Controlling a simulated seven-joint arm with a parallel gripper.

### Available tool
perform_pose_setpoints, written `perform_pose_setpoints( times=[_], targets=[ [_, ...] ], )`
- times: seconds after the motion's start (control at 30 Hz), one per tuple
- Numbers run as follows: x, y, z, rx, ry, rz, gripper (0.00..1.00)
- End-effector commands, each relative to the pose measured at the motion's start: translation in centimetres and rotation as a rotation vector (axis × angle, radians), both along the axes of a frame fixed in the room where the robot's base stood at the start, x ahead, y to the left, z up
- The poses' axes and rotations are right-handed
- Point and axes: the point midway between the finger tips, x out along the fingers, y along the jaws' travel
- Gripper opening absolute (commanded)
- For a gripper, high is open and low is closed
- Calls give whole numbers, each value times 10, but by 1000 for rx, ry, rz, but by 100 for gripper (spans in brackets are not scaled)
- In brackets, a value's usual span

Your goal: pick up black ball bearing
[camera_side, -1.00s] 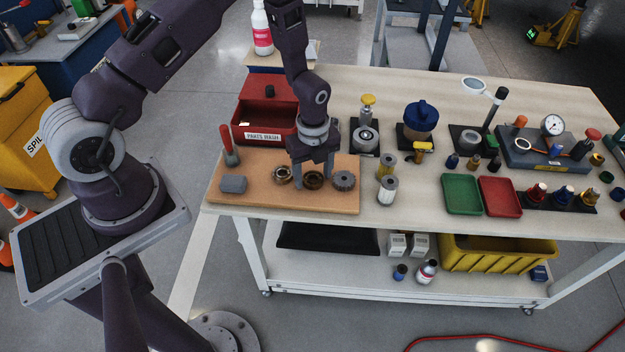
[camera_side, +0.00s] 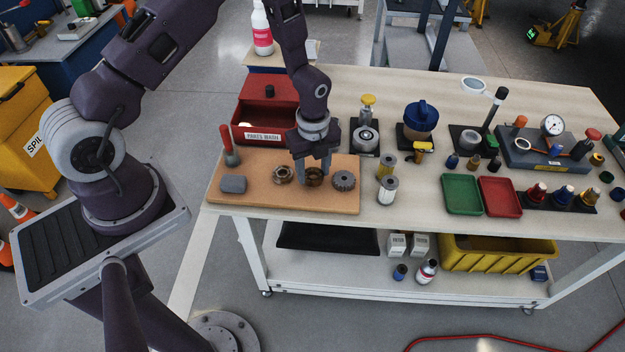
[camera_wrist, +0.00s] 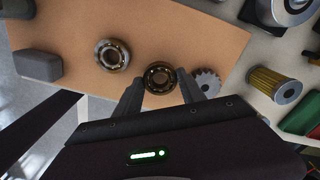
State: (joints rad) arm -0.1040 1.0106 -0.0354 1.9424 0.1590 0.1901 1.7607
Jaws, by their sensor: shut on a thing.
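The black ball bearing (camera_side: 315,177) is a dark ring with a brass-coloured inside, at the tan board (camera_side: 260,204) on the bench. My gripper (camera_side: 313,180) points down over it, with a finger on either side. In the wrist view my gripper (camera_wrist: 162,92) is shut on the black bearing (camera_wrist: 160,77), which sits between its fingertips. I cannot tell whether the bearing touches the board or is just clear of it. A lighter steel bearing (camera_side: 282,174) lies apart to its left and also shows in the wrist view (camera_wrist: 112,53).
A toothed gear (camera_side: 344,181) is close on the right. The red parts wash box (camera_side: 266,112) stands behind. Filters (camera_side: 387,190), a green tray (camera_side: 461,194) and a red tray (camera_side: 500,196) are rightward.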

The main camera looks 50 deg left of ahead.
Motion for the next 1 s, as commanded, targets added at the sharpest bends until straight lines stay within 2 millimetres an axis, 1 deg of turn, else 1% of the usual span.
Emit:
perform_pose_setpoints(
  times=[0.57, 0.7, 1.0],
  targets=[
    [0, 0, 44, 0, 0, 0, 11],
    [-1, 0, 47, 0, 1, 0, 11],
    [0, 0, 47, 0, 1, -1, 11]
  ],
)
